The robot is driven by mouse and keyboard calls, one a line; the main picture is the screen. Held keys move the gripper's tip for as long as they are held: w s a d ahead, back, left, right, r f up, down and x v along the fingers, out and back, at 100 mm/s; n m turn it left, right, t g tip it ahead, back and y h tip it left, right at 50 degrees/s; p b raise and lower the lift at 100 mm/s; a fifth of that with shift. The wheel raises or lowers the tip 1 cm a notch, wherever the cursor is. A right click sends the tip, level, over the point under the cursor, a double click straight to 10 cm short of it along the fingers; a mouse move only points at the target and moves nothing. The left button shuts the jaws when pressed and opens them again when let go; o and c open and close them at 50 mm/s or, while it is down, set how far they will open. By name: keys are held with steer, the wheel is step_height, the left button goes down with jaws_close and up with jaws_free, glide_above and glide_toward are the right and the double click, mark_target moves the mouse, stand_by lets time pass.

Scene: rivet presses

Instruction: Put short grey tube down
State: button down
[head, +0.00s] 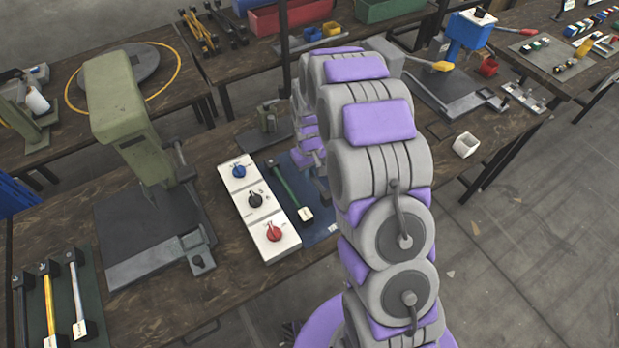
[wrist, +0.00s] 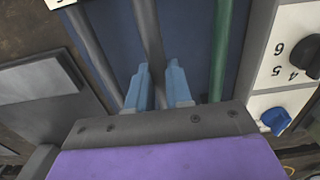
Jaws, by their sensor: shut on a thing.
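My gripper (wrist: 160,88) is seen from above in the wrist view, its two light blue fingers closed on a grey tube (wrist: 149,35). This tube runs away from the fingers over a dark blue mat (wrist: 185,35); whether it touches the mat is unclear. A second grey tube (wrist: 95,58) lies left of it, and a green tube (wrist: 222,50) lies to its right. In the head view, the green tube (head: 286,186) lies on the blue mat (head: 318,234), while my arm hides the gripper's fingertips and most of the grey tubes.
A white control box (head: 258,208) with blue, black and red knobs stands left of the mat. A green press (head: 140,130) stands further left. A dark rack with yellow and grey tubes (head: 77,295) is at the lower left. Bare wood lies between press and box.

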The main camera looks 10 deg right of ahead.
step_height(320, 180, down, 3)
steer(key=shift+f+b, duration=0.15)
steer(key=shift+b, duration=0.2)
steer(key=c, duration=1)
jaws_free()
steer(key=shift+c, duration=0.2)
